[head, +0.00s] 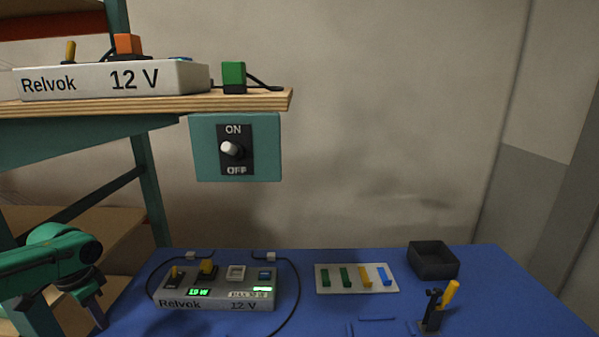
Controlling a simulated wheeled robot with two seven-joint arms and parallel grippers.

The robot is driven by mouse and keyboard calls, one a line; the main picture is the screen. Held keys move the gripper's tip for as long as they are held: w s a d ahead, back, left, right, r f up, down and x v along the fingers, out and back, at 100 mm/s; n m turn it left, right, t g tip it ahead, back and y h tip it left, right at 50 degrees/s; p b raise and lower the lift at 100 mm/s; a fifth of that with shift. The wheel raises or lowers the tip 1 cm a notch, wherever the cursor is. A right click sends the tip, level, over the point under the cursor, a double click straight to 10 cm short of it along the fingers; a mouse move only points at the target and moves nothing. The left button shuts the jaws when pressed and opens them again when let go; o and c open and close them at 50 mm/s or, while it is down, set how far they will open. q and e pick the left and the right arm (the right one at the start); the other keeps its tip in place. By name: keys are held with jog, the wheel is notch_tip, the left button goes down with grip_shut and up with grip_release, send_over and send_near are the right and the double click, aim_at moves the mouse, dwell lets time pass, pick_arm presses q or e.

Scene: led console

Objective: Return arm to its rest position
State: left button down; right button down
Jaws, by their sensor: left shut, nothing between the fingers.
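My left arm is green and comes in at the lower left. Its gripper (98,318) points down, shut and empty, at the left edge of the blue table (330,318). It is to the left of the lower Relvok 12 V console (215,303) and apart from it. That console has lit green displays, a yellow lever and small switches on top. My right gripper is not in view.
A wooden shelf (230,102) holds another Relvok console (110,80) and a green block (234,77). An ON/OFF switch box (265,150) hangs below. A strip of coloured pieces (322,288), a dark tray (433,262) and a yellow-handled device (450,293) stand on the right.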

pick_arm(q)
jog(key=s+a+f+g, duration=0.1)
jog(key=s+a+f, duration=0.2)
jog(key=s+f, duration=0.35)
jog(key=s+a+f+g, duration=0.1)
jog(key=s+a+f, duration=0.2)
jog(key=s+f, duration=0.35)
jog(key=s+d+f, duration=0.6)
jog(key=s, duration=0.3)
jog(key=d+f+t, duration=0.2)
jog(key=d, duration=1)
jog(key=w+d+r+n+t, duration=0.3)
jog(key=w+d+r, duration=0.1)
jog(key=d+r, duration=0.4)
notch_tip(320, 180, down, 24)
jog(key=s+d+g+b, duration=0.1)
jog(key=s, duration=0.1)
jog(key=s+a+f+g+b, duration=0.1)
jog(key=s+a+f, duration=0.1)
jog(key=s+f, duration=1.4)
jog(key=shift+s+a+g, duration=0.35)
jog(key=shift+s+g, duration=0.05)
jog(key=shift+s, duration=0.2)
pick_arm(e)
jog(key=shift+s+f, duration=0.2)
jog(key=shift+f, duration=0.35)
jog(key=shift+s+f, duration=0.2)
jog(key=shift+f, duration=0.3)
